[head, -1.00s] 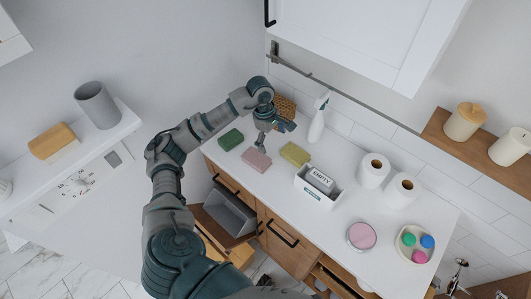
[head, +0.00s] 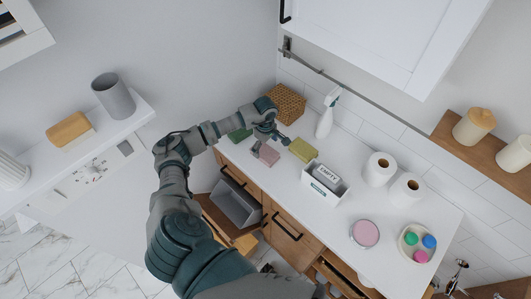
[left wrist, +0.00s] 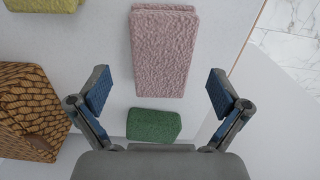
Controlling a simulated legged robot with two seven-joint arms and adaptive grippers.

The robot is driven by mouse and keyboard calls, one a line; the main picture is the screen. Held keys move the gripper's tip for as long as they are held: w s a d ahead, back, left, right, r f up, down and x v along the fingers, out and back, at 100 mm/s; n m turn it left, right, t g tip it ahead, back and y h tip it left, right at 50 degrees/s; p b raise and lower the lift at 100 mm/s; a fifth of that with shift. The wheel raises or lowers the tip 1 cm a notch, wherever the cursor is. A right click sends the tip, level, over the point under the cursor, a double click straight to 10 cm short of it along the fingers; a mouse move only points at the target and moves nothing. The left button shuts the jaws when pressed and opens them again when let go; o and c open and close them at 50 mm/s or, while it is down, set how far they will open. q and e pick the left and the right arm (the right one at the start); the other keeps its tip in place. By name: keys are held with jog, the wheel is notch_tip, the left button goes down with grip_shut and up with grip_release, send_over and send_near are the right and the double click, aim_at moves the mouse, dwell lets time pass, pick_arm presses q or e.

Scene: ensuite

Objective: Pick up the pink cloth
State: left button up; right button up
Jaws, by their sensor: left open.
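The pink cloth (head: 268,155) lies folded on the white counter. It also shows at the top middle of the left wrist view (left wrist: 164,52), as a thick rectangle with a rough texture. My left gripper (head: 266,142) is over the counter beside the cloth and partly covers it in the head view. In the left wrist view its two blue-padded fingers (left wrist: 158,92) are spread wide, with nothing held between them. The cloth lies beyond and between the fingertips; I cannot tell the exact height gap. My right gripper is not in view.
A green cloth (left wrist: 154,124) lies close by the pink one, and a yellow cloth (head: 302,149) on its other side. A wicker basket (head: 287,102), spray bottle (head: 325,120) and white "EMPTY" box (head: 335,195) stand behind and right.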

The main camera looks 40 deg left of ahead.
aim_at(264, 151)
pick_arm(q)
jog(key=f, duration=0.2)
jog(key=a+f, duration=0.1)
jog(key=f, duration=0.1)
jog(key=shift+p, duration=0.35)
jog(key=shift+d, duration=0.35)
jog(key=shift+c, duration=0.3)
jog(key=shift+d+r, duration=0.15)
jog(key=shift+d, duration=0.1)
jog(key=c, duration=1.2)
jog(key=shift+o, duration=0.2)
jog(key=shift+a, duration=0.1)
jog(key=shift+s+a, duration=0.1)
jog(key=shift+a, duration=0.15)
